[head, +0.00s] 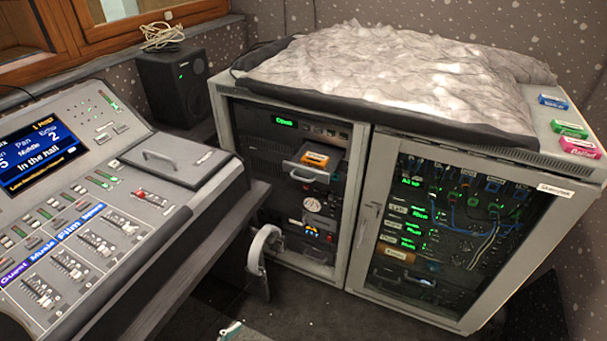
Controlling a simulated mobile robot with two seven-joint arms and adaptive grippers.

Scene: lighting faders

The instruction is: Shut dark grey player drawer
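A grey player drawer (303,176) sticks out of the upper part of the open left bay of the equipment rack. It has a small handle on its front, and an orange cartridge (315,159) lies in it. A green-lit display (284,121) is above it. I take this as the player drawer of the task, though its grey looks middling in this light. Neither of my grippers can be made out in the head view. A small white and green piece (231,330) shows at the bottom edge, and I cannot tell what it is.
The rack's right bay has a closed glass door (455,235). Blue, green and pink cartridges (570,129) lie on the rack top. Floor (330,322) before the rack is clear.

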